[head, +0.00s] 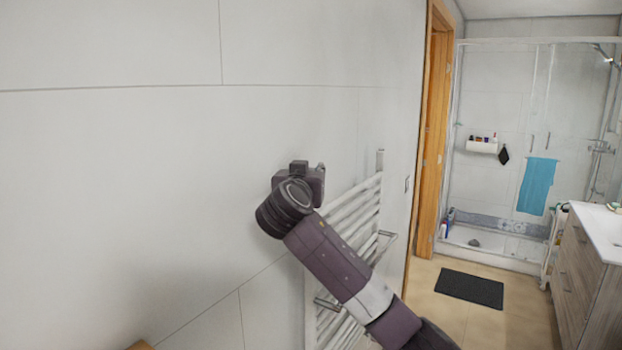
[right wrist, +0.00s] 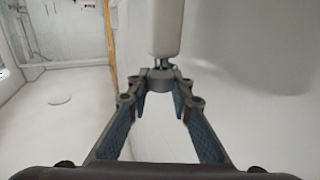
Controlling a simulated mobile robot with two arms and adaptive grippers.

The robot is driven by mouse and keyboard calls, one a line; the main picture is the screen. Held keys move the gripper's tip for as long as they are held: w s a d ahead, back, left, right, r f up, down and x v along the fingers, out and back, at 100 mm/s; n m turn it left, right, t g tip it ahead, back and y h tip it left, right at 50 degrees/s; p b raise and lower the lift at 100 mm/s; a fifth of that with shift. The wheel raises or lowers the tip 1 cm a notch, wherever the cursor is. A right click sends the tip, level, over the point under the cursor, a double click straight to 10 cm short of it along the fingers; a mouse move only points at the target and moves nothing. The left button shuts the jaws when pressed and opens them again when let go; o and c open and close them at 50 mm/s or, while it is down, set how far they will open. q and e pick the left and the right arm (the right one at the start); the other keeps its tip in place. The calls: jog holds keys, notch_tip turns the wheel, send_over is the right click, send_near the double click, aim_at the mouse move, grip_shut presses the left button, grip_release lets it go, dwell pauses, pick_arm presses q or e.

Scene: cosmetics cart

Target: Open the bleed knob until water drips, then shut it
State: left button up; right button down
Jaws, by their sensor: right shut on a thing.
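The white towel radiator (head: 352,212) hangs on the left wall in the head view, partly hidden behind my right arm. In the right wrist view its white upright tube (right wrist: 166,25) comes down from the top edge. A small grey bleed knob (right wrist: 161,74) sits at the tube's end. My right gripper (right wrist: 160,88) has its fingertips closed around this knob. In the head view the right gripper (head: 317,172) is at the radiator's upper left end, and the knob is hidden behind it. No water shows. My left gripper is out of view.
The tiled wall left of the radiator is bare. Beyond are a wooden door frame (head: 434,140), a dark mat (head: 470,289) on the tan floor, a shower with a blue towel (head: 537,186), and a wooden vanity (head: 582,270) at the right.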

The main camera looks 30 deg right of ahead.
jog(key=shift+f+n+t+y+b, duration=0.25)
jog(key=shift+n+t+y+b, duration=0.5)
jog(key=shift+y, duration=0.45)
jog(key=n+t+y, duration=0.1)
jog(key=n+y, duration=0.1)
jog(key=shift+d+r+y, duration=0.1)
jog(key=shift+r+y, duration=0.05)
jog(key=shift+y, duration=0.15)
jog(key=n+t+y, duration=0.1)
jog(key=n+y, duration=0.1)
jog(key=y, duration=0.1)
jog(key=shift+r+p, duration=0.2)
jog(key=shift+p, duration=0.1)
jog(key=n+y+p, duration=0.1)
jog(key=n+y, duration=0.1)
jog(key=y, duration=0.2)
jog(key=shift+n, duration=0.35)
pick_arm(q)
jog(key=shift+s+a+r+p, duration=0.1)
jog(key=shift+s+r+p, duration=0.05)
jog(key=shift+p, duration=0.4)
pick_arm(e)
jog(key=shift+n+y, duration=0.9)
jog(key=shift+y, duration=0.5)
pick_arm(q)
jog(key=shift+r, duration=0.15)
pick_arm(e)
jog(key=shift+f+n+g+y, duration=0.1)
jog(key=shift+n+g+y, duration=0.3)
jog(key=shift+y, duration=0.2)
